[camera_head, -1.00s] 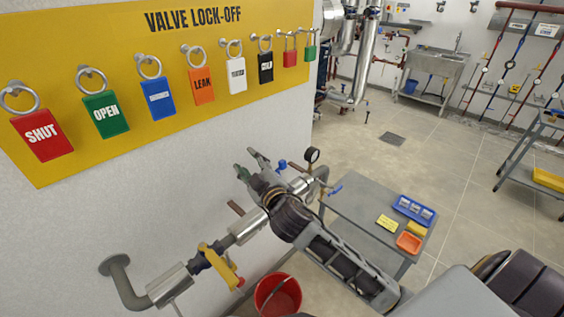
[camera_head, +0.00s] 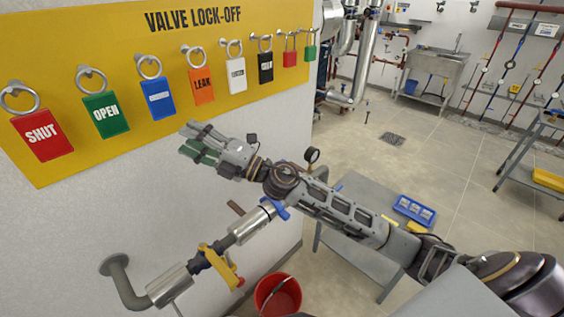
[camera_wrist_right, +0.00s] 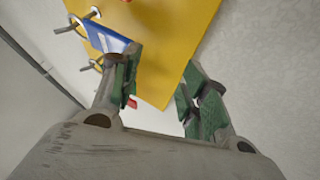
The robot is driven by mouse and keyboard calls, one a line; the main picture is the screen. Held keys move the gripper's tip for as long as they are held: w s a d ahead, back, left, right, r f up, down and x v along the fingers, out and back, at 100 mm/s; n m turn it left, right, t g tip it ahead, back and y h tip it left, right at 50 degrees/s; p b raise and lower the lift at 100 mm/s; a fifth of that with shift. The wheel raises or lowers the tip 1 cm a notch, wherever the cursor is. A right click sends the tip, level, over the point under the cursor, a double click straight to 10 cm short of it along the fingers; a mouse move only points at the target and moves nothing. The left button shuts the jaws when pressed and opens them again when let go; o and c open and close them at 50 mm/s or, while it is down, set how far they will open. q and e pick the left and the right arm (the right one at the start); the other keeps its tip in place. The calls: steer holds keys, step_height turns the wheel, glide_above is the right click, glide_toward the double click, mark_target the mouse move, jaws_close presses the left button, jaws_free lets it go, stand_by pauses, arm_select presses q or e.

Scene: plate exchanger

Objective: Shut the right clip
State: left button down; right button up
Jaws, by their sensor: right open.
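My right gripper (camera_head: 192,140) is open and empty, raised in front of the wall just below the yellow lock-off board. In the right wrist view its two green-padded fingers (camera_wrist_right: 163,72) stand apart, with nothing between them but the board behind. The insulated metal pipe (camera_head: 250,226) runs along the wall below the gripper, with a yellow valve handle (camera_head: 216,264) and a brown lever (camera_head: 236,208). A blue part (camera_head: 276,209) shows at the pipe's right end. I cannot tell which part is the right clip; my arm hides the pipe further right. My left gripper is out of view.
Several padlocks hang on the yellow board (camera_head: 110,50); the blue one (camera_head: 158,98) is near my gripper and also shows in the wrist view (camera_wrist_right: 104,38). A red bucket (camera_head: 278,296) stands below the pipe. A grey table (camera_head: 350,245) is behind my arm.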

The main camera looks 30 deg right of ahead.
steer(key=a+n+g+y, duration=0.1)
steer(key=n+g, duration=0.2)
steer(key=n, duration=0.1)
steer(key=n+g+h, duration=0.7)
steer(key=h, duration=1)
glide_toward(282, 161)
step_height(282, 161, up, 3)
steer(key=d, duration=0.1)
steer(key=shift+s+r, duration=0.15)
steer(key=shift+s, duration=0.35)
steer(key=shift+a+p+x, duration=0.15)
steer(key=shift+p+x, duration=0.6)
steer(key=shift+x, duration=2.7)
steer(key=shift+a+p+x, duration=0.15)
steer(key=shift+p+x, duration=0.55)
steer(key=shift+x, duration=2.75)
